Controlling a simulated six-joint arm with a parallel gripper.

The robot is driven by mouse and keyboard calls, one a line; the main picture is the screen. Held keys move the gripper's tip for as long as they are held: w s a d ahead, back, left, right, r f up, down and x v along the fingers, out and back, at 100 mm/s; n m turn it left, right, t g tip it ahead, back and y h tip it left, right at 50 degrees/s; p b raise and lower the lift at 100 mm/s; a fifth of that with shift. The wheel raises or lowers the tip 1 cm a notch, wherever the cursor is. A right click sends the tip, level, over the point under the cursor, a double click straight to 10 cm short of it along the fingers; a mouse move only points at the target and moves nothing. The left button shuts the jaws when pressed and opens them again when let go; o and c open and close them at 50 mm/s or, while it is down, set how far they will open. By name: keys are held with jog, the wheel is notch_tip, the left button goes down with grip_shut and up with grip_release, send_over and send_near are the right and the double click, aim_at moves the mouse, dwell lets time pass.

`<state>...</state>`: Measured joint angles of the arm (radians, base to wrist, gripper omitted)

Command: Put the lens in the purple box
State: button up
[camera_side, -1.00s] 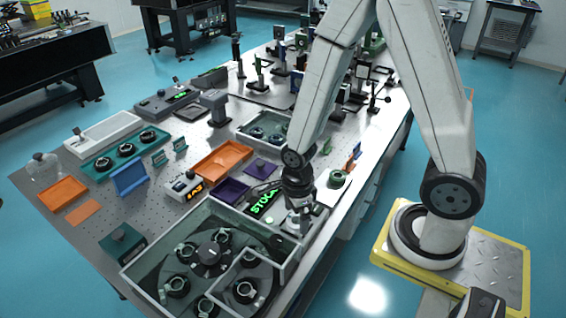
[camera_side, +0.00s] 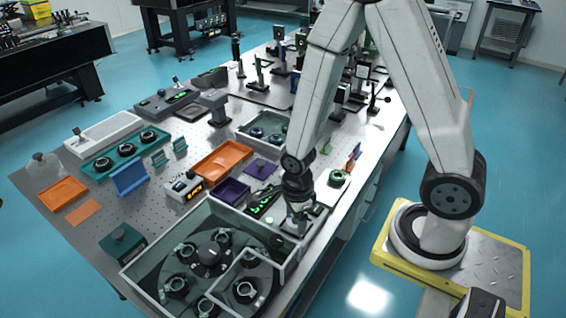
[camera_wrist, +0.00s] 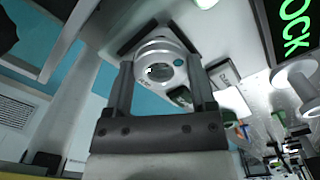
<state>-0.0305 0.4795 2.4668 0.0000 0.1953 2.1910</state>
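In the side view my gripper (camera_side: 299,212) is low over the table's near right edge, and the lens is hard to make out there. The purple box (camera_side: 230,191), a small open tray, stands to the left of my gripper, beyond the large clear-walled case.
The clear-walled case (camera_side: 141,268) with several round mounts is close at the lower left of my gripper. An orange tray (camera_side: 222,160) and a purple flat piece (camera_side: 262,168) lie near the purple box. A green lit display (camera_side: 262,205) is beside my gripper.

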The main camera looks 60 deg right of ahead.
jog(key=c, duration=0.4)
jog(key=shift+c, duration=0.2)
jog(key=shift+r, duration=0.15)
notch_tip(320, 180, up, 10)
dwell(0.6)
jog(key=shift+w+n, duration=0.15)
jog(key=shift+n, duration=0.15)
dwell(0.5)
jog(key=w+f+n, duration=0.1)
jog(key=w+n, duration=1.1)
jog(key=n, duration=1.2)
jog(key=shift+w+d+f, duration=0.15)
jog(key=shift+d+f, duration=0.25)
